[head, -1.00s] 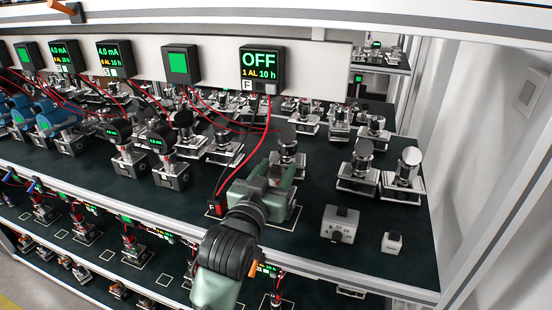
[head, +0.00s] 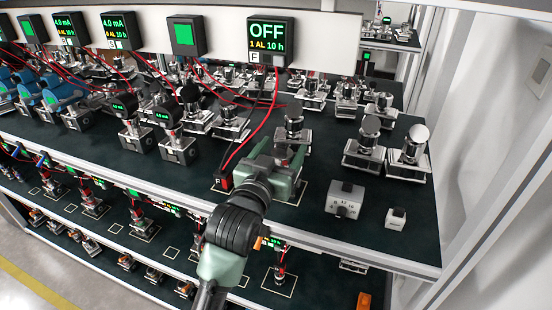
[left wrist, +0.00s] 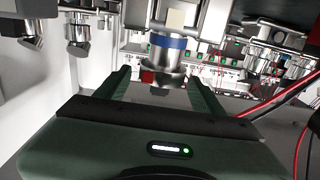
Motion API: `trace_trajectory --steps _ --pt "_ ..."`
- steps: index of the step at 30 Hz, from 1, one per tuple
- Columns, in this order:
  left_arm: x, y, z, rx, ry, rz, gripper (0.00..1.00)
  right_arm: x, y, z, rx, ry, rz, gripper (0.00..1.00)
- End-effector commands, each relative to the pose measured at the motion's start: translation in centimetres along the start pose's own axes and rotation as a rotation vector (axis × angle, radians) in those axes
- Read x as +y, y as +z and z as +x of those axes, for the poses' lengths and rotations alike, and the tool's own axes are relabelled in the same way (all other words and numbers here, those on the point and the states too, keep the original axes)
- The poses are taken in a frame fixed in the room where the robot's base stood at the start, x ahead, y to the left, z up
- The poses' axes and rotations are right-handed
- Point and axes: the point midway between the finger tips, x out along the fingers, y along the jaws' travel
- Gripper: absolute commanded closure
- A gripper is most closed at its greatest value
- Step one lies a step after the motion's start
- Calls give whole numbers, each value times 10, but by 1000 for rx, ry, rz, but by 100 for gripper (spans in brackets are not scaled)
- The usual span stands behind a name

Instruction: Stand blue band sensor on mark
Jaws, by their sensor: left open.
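A silver sensor (head: 293,127) stands upright on the dark shelf in front of my left gripper (head: 280,166). A pale outlined mark (head: 303,193) shows partly on the shelf beside the gripper; the gripper hides the rest. My right gripper is not in view.
A grey knob box (head: 345,200) and a small white block (head: 396,218) sit to the right near the shelf's front edge. Two silver sensors (head: 365,145) (head: 409,155) stand behind them. A red clip (head: 222,183) and red cables lie left of the gripper. An OFF display (head: 270,40) hangs behind.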

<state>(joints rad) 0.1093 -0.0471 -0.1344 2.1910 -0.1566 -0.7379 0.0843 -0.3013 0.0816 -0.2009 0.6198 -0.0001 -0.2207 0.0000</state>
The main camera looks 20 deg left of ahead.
Motion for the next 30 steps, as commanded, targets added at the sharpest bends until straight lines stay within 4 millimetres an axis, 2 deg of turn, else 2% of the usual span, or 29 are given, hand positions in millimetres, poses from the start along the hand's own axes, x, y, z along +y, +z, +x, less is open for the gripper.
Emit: trace_trajectory --steps 5,13,14,15,21,30 --pt "0 3 -25 0 1 -1 32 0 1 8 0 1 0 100" --pt "0 4 -91 0 1 -1 32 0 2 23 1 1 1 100" --pt "0 -1 -96 -5 0 0 32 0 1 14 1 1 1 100" --pt "0 -5 -98 -9 -1 0 32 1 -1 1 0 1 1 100" --pt "0 -3 -113 -5 -1 1 32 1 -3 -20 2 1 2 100" --pt "0 0 -120 0 0 1 32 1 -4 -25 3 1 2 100"
